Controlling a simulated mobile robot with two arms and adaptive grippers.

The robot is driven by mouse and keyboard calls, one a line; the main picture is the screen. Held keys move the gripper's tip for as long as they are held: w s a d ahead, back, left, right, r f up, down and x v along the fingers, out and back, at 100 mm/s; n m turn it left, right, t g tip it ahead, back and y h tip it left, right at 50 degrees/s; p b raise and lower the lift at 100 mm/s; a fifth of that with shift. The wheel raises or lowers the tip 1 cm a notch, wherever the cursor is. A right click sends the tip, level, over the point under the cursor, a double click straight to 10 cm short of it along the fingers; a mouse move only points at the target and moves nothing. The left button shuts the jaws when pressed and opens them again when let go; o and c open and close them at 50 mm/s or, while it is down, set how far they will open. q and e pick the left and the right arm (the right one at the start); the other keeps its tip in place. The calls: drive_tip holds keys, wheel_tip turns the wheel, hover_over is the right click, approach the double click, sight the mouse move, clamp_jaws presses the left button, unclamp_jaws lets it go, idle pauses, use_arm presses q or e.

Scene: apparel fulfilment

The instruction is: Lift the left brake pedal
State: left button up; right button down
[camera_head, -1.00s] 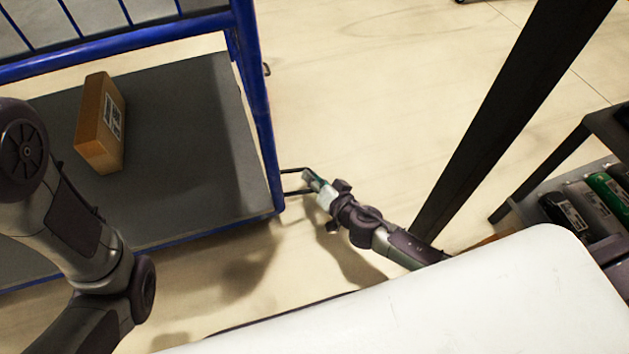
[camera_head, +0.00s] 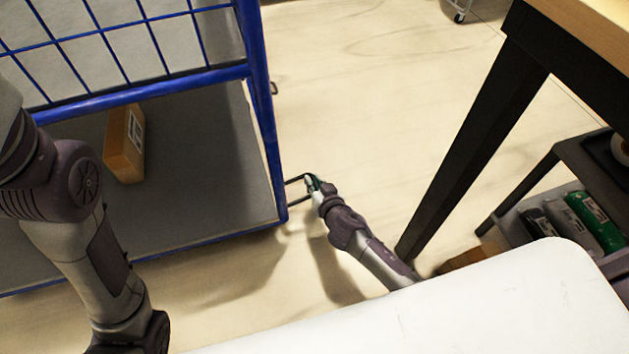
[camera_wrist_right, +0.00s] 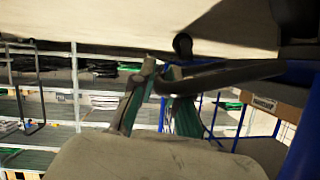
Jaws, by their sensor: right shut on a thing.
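The left brake pedal (camera_head: 296,201) is a thin dark looped bar at the right lower corner of the blue cart (camera_head: 268,130). My right gripper (camera_head: 309,183) is at the outer end of this loop, low above the floor. In the right wrist view the dark bar (camera_wrist_right: 235,73) runs across the green-edged fingers of my right gripper (camera_wrist_right: 158,85), which are shut on it. The exact contact is partly hidden. My left arm crosses the left side of the head view, but its gripper is not visible.
A cardboard box (camera_head: 124,150) sits on the cart's grey deck. A dark table leg (camera_head: 470,140) stands right of my right arm, with a shelf of rolled packages (camera_head: 592,222) beyond. A white surface (camera_head: 430,315) fills the lower foreground. Pale floor (camera_head: 370,90) is open between cart and table.

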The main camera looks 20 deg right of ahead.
drive_tip(key=shift+d, duration=0.1)
drive_tip(key=c, duration=1.2)
unclamp_jaws()
drive_tip(key=v, duration=1.2)
